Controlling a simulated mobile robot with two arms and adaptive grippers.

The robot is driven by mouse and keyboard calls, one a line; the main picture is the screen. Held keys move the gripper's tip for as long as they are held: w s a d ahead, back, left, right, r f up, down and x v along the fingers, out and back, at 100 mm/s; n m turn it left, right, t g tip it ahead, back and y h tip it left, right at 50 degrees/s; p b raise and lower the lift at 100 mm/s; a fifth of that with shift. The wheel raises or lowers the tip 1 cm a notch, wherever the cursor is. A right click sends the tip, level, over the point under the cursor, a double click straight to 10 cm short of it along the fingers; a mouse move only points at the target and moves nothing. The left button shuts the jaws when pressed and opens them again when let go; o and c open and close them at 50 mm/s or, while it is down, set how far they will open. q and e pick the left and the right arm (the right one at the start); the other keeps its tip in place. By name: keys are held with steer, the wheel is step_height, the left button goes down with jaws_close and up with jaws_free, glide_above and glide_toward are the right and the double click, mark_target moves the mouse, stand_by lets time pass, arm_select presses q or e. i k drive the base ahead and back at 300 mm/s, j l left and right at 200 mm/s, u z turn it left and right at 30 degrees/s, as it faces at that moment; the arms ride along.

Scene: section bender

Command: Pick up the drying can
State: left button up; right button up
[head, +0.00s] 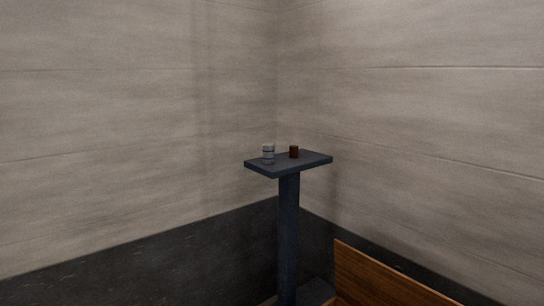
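Two small cans stand upright on a dark pedestal table (316,161) near the corner of the room. One is a light grey can (268,154) with dark bands, on the left of the top. The other is a smaller reddish-brown can (294,152), a little to the right and apart from it. I cannot tell from their looks which one is the drying can. Neither of my grippers shows in the head view, and nothing touches either can.
The table has a single dark column (288,235) and a small top. A brown wooden panel (385,278) stands at the lower right, in front of the right wall. Grey panelled walls (130,110) with a dark lower band meet behind the table.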

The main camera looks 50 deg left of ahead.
mark_target(267, 150)
steer(key=u, duration=1.55)
steer(key=i+j+z, duration=0.15)
steer(key=j, duration=0.2)
steer(key=i+j+z, duration=0.15)
steer(key=j, duration=0.25)
steer(key=i, duration=0.1)
